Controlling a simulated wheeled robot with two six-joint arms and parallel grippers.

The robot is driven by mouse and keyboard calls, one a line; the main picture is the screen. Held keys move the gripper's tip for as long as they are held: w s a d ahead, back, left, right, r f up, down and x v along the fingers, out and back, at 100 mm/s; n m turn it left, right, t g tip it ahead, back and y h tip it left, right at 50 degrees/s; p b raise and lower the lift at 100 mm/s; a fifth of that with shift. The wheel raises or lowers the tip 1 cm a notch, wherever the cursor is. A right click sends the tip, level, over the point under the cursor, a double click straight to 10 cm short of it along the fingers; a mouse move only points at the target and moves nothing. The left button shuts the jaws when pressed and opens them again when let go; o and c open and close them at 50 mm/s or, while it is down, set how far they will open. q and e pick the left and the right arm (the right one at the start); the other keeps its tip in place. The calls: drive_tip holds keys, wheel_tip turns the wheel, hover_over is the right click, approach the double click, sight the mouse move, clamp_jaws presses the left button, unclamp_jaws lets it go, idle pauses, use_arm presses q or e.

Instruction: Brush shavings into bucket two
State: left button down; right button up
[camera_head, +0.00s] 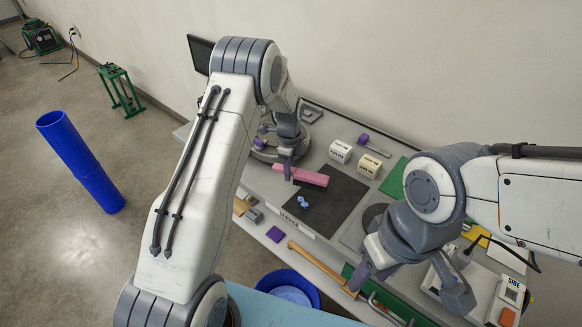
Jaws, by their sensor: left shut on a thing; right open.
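My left gripper (287,174) is shut on a pink brush (309,176), which it holds at the back edge of a dark mat (337,198) on the cart top. A small clump of blue shavings (303,202) lies on the mat, in front of the brush and apart from it. A blue bucket (316,291) stands low at the cart's front, partly cut off by a light-blue surface; whether it is bucket two cannot be told. My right gripper (408,284) is open and empty over the cart's front right.
White (340,151) and cream (369,165) labelled blocks stand behind the mat. A wooden handle (318,264) and purple square (275,234) lie along the front. A boxed device (508,297) is at right.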

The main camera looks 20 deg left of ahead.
use_arm(q)
drive_tip(key=shift+s+d+f+b, duration=0.1)
drive_tip(key=shift+s+f+b, duration=0.15)
drive_tip(key=shift+f+b, duration=0.4)
drive_tip(key=shift+s+f+b, duration=0.2)
drive_tip(key=shift+f, duration=0.75)
drive_tip(key=shift+s+f, duration=0.1)
drive_tip(key=shift+s, duration=0.65)
drive_tip(key=shift+s+p, duration=0.4)
drive_tip(key=shift+s, duration=4.85)
drive_tip(key=shift+w+a+r+p, duration=0.1)
drive_tip(key=shift+w+r+p, duration=0.1)
drive_tip(key=shift+r+p, duration=0.7)
drive_tip(key=shift+w+a+r+p, duration=0.1)
drive_tip(key=shift+w+r+p, duration=0.15)
drive_tip(key=shift+r+p, duration=0.6)
drive_tip(key=shift+w+a+r+p, duration=0.1)
drive_tip(key=shift+w+r+p, duration=0.1)
drive_tip(key=shift+r+p, duration=0.65)
drive_tip(key=shift+r, duration=0.25)
